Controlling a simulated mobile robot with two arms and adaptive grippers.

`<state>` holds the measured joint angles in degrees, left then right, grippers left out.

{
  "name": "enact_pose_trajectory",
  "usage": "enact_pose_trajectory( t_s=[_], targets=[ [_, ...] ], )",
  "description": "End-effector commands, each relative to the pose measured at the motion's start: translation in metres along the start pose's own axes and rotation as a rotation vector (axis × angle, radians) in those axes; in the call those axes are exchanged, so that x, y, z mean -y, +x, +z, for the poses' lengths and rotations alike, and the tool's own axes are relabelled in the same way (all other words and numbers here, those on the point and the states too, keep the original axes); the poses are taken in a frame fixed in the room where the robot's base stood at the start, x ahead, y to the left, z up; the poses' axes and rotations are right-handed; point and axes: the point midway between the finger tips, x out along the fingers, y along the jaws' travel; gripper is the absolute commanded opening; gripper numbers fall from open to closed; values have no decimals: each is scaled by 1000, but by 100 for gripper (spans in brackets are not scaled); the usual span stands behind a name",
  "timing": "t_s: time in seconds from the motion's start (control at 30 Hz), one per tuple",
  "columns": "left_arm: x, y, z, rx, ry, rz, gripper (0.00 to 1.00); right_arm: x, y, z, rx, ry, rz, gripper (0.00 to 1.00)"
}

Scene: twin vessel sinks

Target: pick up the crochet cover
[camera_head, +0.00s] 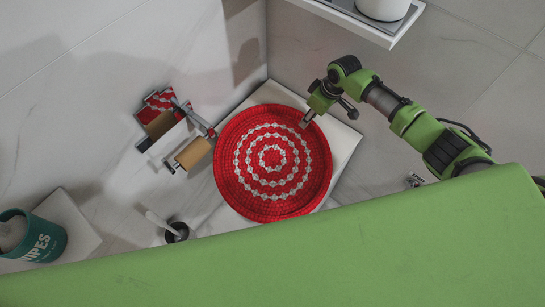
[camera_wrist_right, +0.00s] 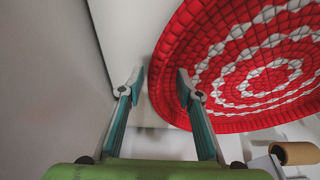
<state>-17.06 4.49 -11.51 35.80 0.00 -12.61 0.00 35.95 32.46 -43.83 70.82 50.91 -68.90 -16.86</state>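The crochet cover (camera_head: 272,163) is a round red disc with white rings, lying on a white surface (camera_head: 345,140) in the head view. It also fills the upper right of the right wrist view (camera_wrist_right: 250,65). My right gripper (camera_head: 306,121) is at the cover's upper right edge in the head view. In the right wrist view its fingers (camera_wrist_right: 160,80) are open, with a gap between the tips. The cover's rim reaches into this gap, and the right-hand finger overlaps the rim. I cannot tell whether that finger touches it. My left gripper is not in view.
A paper roll holder with a cardboard roll (camera_head: 193,153) and a red patterned piece (camera_head: 160,101) stands left of the cover. A dark brush holder (camera_head: 177,232) is below left. A teal wipes tub (camera_head: 34,238) stands far left. A white shelf (camera_head: 365,18) is above.

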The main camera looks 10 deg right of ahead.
Motion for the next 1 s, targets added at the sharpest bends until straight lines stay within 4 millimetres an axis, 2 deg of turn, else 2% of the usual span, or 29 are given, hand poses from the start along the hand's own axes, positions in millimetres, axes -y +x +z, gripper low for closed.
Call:
enact_pose_trajectory(
  t_s=[0.27, 0.3, 0.4, 0.43, 0.83, 1.0],
  targets=[
    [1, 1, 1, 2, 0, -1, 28, 0, 6, 0, 0, -1, 1, 32],
    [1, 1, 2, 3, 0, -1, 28, 0, 6, 0, 0, -1, 1, 30],
    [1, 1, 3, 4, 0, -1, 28, 0, 6, 0, 0, 0, 1, 4],
    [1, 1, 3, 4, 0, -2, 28, 0, 6, 0, 0, 0, 1, 0],
    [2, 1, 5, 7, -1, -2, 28, 0, 4, -1, -1, 0, 1, 0],
    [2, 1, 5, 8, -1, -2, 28, -1, -8, -5, -4, 0, 2, 0]
  ],
)
